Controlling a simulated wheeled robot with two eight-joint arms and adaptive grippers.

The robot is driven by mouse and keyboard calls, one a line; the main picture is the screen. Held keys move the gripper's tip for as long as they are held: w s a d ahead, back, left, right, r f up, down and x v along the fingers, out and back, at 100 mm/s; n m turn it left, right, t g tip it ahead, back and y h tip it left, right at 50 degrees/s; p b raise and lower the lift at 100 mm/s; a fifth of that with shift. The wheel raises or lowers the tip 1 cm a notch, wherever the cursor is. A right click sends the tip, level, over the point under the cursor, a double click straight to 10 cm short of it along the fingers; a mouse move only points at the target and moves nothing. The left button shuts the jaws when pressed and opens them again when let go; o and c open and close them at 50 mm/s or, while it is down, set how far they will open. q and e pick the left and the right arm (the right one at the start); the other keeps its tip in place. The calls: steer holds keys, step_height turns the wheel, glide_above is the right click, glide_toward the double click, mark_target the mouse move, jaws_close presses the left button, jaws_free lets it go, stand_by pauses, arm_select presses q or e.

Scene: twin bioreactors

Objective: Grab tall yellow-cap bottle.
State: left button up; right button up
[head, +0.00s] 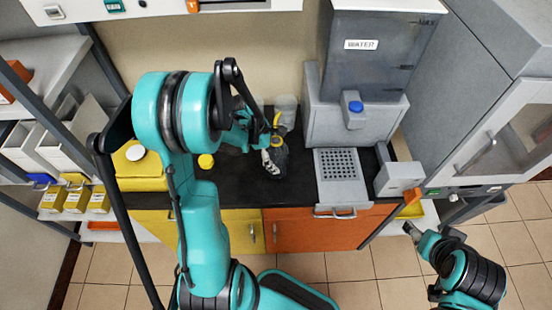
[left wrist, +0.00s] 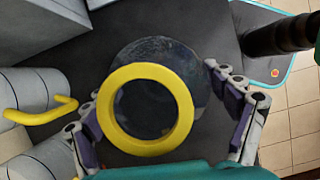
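The tall yellow-cap bottle (head: 281,157) is dark and stands on the black counter, with a yellow piece at its top. In the left wrist view its yellow ring-shaped top (left wrist: 184,112) is seen from above, over the round dark body (left wrist: 160,60). My left gripper (head: 268,158) is at the bottle. In the left wrist view the fingers of my left gripper (left wrist: 155,82) are spread, one on either side of it; firm contact does not show. My right gripper (head: 420,235) is low at the right, far from the bottle; its fingers are too small to read.
A water dispenser (head: 365,70) with a drip grid (head: 338,165) stands right of the bottle. A pale container (head: 286,104) is behind it. A small yellow-topped item (head: 206,161) sits left on the counter (head: 235,180). Shelves with bins (head: 75,198) stand at the left.

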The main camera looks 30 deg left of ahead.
arm_select(q)
steer(key=c, duration=0.9)
steer(key=shift+r, duration=0.1)
